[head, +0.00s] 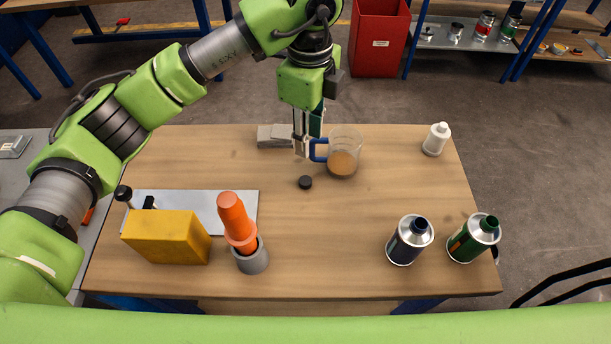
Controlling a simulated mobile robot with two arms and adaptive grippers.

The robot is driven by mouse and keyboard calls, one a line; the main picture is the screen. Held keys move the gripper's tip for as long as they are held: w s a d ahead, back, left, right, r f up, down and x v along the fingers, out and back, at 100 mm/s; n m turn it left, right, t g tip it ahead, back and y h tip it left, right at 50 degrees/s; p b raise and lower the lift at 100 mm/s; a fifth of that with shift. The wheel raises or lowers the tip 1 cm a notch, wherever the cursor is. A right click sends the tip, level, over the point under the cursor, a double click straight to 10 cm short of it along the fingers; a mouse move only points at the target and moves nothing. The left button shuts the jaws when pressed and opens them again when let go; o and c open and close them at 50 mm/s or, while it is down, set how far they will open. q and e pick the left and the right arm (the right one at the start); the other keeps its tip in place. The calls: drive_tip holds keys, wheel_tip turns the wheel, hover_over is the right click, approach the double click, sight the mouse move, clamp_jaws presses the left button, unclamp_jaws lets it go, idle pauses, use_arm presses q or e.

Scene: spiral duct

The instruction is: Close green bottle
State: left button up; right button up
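The green bottle (469,241) stands upright at the front right corner of the table, a metal can-like body with a silver shoulder and a dark green top. I cannot tell whether that top is a cap or an open neck. A small black cap-like disc (305,182) lies on the table near the middle. My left gripper (302,150) points down at the back middle, beside the blue handle of a clear measuring cup (343,163) with brown contents. I cannot tell whether its fingers grip the handle. My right gripper is not in view.
A dark blue bottle (410,240) stands left of the green one. A white bottle (436,139) is at the back right, a grey block (275,137) at the back. A yellow block (166,237) and an orange cone piece in a grey cup (251,259) are front left. The table's right middle is clear.

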use_arm(q)
drive_tip(key=p, duration=0.2)
hover_over(306, 180)
drive_tip(key=f, duration=0.7)
drive_tip(key=shift+d+f, duration=0.2)
drive_tip(key=shift+f, duration=0.65)
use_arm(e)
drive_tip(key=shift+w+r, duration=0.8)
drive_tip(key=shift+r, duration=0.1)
use_arm(q)
drive_tip(key=f, duration=0.1)
drive_tip(key=f+p, duration=0.1)
drive_tip(key=f, duration=0.1)
drive_tip(key=f+p, duration=0.1)
drive_tip(key=shift+a+f, duration=0.25)
drive_tip(key=shift+f, duration=0.4)
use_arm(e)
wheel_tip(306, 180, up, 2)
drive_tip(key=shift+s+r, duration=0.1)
use_arm(q)
drive_tip(key=c, duration=0.4)
